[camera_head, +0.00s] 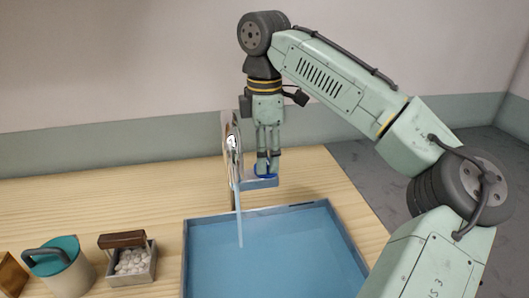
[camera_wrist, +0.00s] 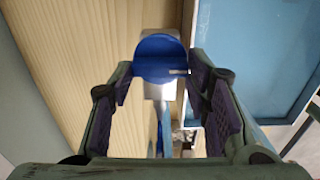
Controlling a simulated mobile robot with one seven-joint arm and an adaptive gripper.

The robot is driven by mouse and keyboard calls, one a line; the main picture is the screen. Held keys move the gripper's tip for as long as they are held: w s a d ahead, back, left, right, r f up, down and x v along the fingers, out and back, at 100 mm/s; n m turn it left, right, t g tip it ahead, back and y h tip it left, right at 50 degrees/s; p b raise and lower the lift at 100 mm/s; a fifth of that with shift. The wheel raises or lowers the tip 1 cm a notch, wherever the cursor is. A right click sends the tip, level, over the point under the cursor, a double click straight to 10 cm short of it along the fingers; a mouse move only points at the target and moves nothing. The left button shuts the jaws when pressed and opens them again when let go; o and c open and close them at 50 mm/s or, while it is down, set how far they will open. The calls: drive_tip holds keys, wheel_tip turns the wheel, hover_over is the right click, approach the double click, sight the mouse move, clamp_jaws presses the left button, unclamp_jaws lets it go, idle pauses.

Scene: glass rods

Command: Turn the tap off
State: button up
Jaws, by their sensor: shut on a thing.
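The tap (camera_head: 232,145) is a shiny metal column at the back edge of the blue basin. A thin pale-blue stream of water (camera_head: 240,220) runs down from it into the basin. The tap's blue handle (camera_head: 264,175) is at my gripper's fingertips, to the right of the column. My gripper (camera_head: 268,158) points down and is shut on the handle. In the wrist view the round blue top of the handle (camera_wrist: 160,50) lies between the fingertips, above a grey metal part. The contact of the pads is partly hidden.
The blue basin (camera_head: 315,203) takes up the front right of the wooden table (camera_head: 130,200). At the front left stand a grey box (camera_head: 140,278) of white pebbles with a brown block on it, a pale pot (camera_head: 65,285) with a teal top, and a brown object (camera_head: 10,275).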

drive_tip(key=shift+m, duration=0.3)
drive_tip(key=m, duration=0.3)
drive_tip(key=shift+w+m, duration=0.1)
drive_tip(key=shift+m, duration=0.3)
drive_tip(key=m, duration=0.9)
drive_tip(key=shift+w, duration=0.1)
drive_tip(key=shift+d+m, duration=0.15)
drive_tip(key=shift+m, duration=2.05)
drive_tip(key=o, duration=1.2)
drive_tip(key=shift+c, duration=0.2)
